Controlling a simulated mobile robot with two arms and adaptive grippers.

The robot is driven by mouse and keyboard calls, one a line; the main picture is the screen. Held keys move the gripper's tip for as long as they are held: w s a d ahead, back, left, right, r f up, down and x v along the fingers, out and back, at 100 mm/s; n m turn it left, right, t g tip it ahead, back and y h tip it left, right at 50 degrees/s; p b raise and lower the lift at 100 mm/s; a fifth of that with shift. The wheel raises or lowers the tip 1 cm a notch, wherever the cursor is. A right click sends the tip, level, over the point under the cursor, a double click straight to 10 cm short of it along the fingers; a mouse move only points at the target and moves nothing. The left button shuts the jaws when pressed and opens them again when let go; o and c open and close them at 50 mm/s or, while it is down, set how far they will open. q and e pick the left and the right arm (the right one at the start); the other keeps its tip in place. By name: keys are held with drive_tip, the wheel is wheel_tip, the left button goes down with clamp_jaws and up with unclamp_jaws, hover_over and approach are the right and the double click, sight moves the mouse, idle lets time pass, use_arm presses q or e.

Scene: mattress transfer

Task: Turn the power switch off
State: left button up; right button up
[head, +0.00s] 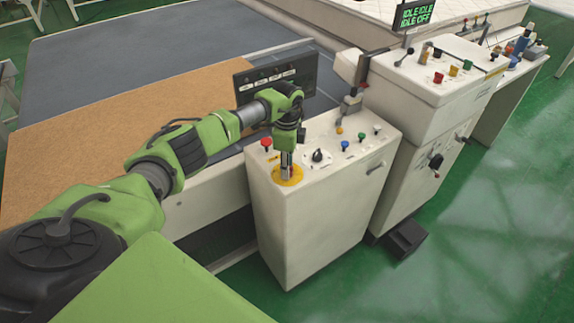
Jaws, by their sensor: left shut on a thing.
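A white control cabinet (312,228) stands in the middle, with controls on its sloped top. A round yellow plate (287,179) lies near the front left of that top. My left gripper (287,166) points down over the yellow plate and is shut on the switch there. The fingers hide most of the switch, so I cannot tell its position. A black rotary knob (318,155) on a white dial sits just right of the gripper, apart from it. My right gripper is not in view.
A red button (266,143) is close to the left of my gripper, with blue, green and yellow controls to the right. A black panel box (275,75) stands behind my arm. Taller cabinets (425,110) stand right. An overhead display (417,14) reads IDLE and OFF.

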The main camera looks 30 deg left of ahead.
use_arm(q)
drive_tip(key=shift+w+n, duration=0.1)
drive_tip(key=shift+n, duration=0.2)
drive_tip(key=o, duration=1.1)
wheel_tip(320, 180, up, 12)
idle(0.4)
